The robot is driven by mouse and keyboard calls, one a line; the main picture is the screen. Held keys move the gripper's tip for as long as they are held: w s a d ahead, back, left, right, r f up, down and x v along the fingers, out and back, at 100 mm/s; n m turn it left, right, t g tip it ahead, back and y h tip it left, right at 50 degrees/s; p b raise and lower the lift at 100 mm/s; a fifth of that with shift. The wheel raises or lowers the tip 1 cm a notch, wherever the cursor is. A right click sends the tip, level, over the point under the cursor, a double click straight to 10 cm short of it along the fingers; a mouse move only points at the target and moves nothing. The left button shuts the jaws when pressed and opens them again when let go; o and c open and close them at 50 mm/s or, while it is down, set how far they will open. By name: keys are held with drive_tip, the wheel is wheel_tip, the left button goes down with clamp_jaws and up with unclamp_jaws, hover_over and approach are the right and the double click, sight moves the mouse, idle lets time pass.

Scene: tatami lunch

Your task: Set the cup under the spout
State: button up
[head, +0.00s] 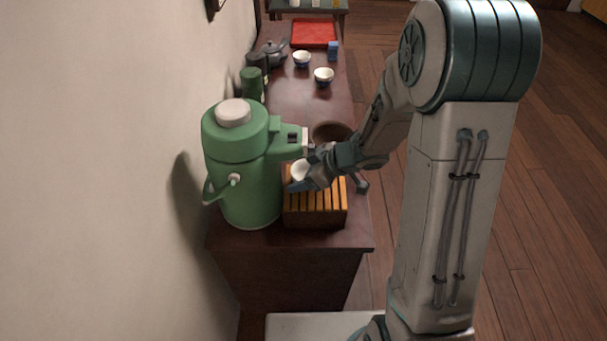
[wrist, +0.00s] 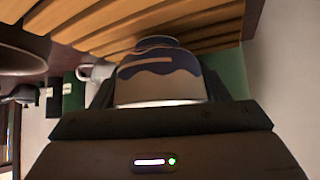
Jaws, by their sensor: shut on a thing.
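A green dispenser pot (head: 238,165) with a pale lid button stands by the wall, its spout (head: 291,138) pointing right. A slatted wooden tray (head: 318,216) sits in front of the spout side. My gripper (head: 300,176) is shut on a white cup with blue wave patterning (wrist: 160,78), low over the back left part of the tray, close to and below the spout. The cup also shows in the head view (head: 299,168), partly hidden by my gripper. I cannot tell whether its base touches the slats (wrist: 120,25).
A brown bowl (head: 332,131) stands just behind the tray. The wall is close on the left.

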drive_tip(key=shift+f, duration=0.15)
drive_tip(key=o, duration=1.1)
